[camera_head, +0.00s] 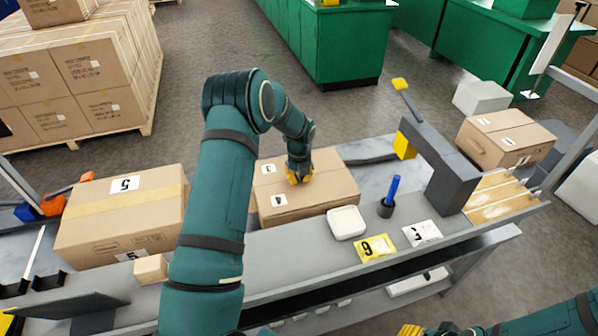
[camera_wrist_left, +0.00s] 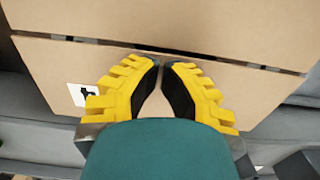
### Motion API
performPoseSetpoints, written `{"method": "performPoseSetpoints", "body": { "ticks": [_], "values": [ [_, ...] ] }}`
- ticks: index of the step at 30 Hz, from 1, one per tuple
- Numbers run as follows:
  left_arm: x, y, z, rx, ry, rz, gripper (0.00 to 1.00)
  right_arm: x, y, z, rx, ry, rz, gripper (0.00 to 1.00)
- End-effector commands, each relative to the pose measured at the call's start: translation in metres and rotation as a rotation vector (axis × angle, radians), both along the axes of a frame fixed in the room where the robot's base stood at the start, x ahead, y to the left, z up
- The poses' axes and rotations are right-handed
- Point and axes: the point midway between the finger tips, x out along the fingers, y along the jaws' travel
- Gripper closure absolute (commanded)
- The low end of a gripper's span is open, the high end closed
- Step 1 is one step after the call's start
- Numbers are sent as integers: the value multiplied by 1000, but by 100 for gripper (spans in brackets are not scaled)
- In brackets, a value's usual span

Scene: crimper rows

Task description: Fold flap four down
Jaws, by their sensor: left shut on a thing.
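The middle carton (camera_head: 318,203) sits on the grey bench with its top flaps lying nearly flat. Flap four (camera_head: 310,200), the nearer one, bears a white label 4. Flap three (camera_head: 325,160), behind it, bears a label 3. My left gripper (camera_head: 299,180) is over the seam between them. In the left wrist view, the yellow fingers (camera_wrist_left: 161,64) come close together at the edge of flap four (camera_wrist_left: 55,68), shut on it. A narrow dark gap shows along the seam. My right gripper (camera_head: 410,331) is cut off at the bottom edge, its opening hidden.
A taped carton labelled 5 (camera_head: 125,215) stands left and another carton (camera_head: 505,138) stands right.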

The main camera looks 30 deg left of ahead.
Motion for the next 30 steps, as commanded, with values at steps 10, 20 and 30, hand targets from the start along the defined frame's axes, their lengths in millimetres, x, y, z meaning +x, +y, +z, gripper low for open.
{"method": "performPoseSetpoints", "body": {
  "ticks": [10,20,30],
  "values": [
    [0,0,-3,0,-1,0,100,0,0,-1,0,-1,0,53],
    [1,2,-21,-1,1,1,100,2,0,-8,-1,-4,0,53],
    [-2,1,-22,-2,8,1,100,2,0,-7,-1,-4,0,53]
  ]
}}
